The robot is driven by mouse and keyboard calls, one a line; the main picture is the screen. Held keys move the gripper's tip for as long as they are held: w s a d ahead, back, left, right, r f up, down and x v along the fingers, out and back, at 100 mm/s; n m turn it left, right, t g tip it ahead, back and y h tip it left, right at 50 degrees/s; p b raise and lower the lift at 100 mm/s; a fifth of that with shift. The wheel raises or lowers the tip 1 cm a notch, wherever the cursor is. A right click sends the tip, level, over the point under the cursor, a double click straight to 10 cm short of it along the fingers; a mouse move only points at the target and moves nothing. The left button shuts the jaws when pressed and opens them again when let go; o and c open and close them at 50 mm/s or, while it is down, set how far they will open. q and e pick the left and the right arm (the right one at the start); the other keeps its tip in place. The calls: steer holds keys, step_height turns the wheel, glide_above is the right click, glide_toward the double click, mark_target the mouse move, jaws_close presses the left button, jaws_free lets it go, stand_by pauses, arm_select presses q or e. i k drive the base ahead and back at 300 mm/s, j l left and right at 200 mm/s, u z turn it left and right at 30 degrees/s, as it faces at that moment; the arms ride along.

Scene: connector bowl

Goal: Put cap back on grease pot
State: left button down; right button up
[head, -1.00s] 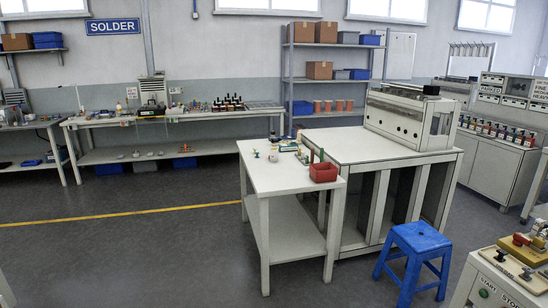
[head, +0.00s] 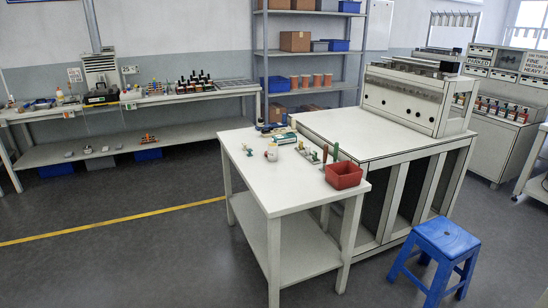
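A small pale pot (head: 272,153), likely the grease pot, stands on the white side table (head: 258,195) near its back part. A small dark green piece (head: 248,151) lies to its left near the table's left edge; it is too small to tell if it is the cap. Whether the pot is open on top cannot be made out. Neither of my grippers is in view.
A red bin (head: 343,175), upright green-handled tools (head: 330,153) and a green-and-white box (head: 284,137) share the side table. A bench with a machine (head: 415,95) adjoins it on the right. A blue stool (head: 437,250) stands front right. Floor is clear at front left.

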mark_target(272, 148)
steer(key=i+j+z, duration=0.1)
steer(key=i+j, duration=0.3)
steer(key=i+j+z, duration=0.1)
steer(key=i+j, duration=0.25)
steer(key=j, duration=0.25)
